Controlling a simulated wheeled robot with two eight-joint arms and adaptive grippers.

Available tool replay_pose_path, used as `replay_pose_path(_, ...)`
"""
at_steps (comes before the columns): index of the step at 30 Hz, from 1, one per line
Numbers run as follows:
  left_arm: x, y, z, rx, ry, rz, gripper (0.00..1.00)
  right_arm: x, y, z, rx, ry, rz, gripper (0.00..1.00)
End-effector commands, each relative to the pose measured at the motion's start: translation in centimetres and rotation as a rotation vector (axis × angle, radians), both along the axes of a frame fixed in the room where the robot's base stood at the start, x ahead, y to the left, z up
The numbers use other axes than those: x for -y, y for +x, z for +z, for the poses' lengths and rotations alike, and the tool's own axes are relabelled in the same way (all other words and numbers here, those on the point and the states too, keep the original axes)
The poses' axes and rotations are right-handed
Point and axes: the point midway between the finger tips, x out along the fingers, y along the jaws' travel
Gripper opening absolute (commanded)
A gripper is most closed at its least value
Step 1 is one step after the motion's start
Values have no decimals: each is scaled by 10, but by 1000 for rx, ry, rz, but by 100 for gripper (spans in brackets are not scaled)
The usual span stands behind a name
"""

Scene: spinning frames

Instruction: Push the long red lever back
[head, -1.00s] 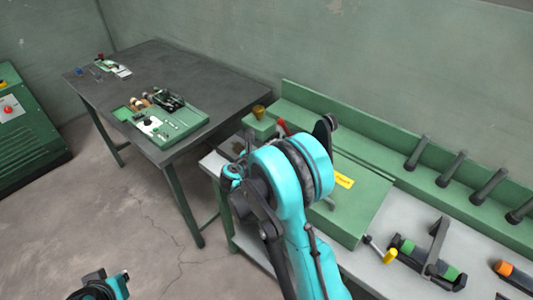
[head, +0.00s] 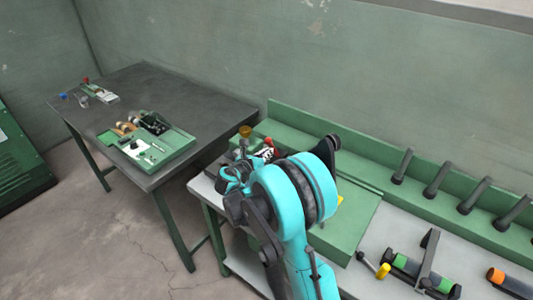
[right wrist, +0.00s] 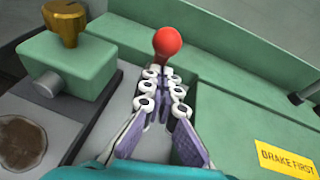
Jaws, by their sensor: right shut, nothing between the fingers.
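The long red lever shows its round red knob (right wrist: 167,41) at the top middle of the right wrist view. In the head view the red lever (head: 269,143) stands at the back of the green machine, partly hidden by my right arm. My right gripper (right wrist: 165,76) is shut and empty, its fingertips just in front of the knob in the right wrist view. I cannot tell whether they touch the lever, whose shaft is mostly hidden behind them. In the head view my right gripper (head: 256,156) is small and close to the lever. My left gripper is out of view.
A green block with a brass knob (right wrist: 64,20) stands left of the lever. A yellow "BRAKE FIRST" label (right wrist: 286,158) is on the green cover at right. Several dark pegs (head: 436,179) line the rail. A dark table (head: 205,92) stands left.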

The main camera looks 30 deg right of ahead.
Motion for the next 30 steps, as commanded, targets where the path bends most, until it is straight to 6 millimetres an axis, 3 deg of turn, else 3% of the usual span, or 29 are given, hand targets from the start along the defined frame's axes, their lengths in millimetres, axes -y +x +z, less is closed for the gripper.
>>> replay_pose_path(8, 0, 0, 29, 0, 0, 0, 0, 13, 4, 17, -45, 110, -3, 0)
replay_pose_path(21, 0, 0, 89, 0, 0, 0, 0, 58, 23, 41, -198, 483, -4, 0)
replay_pose_path(30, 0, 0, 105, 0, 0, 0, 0, 85, 34, 41, -300, 728, -2, 0)
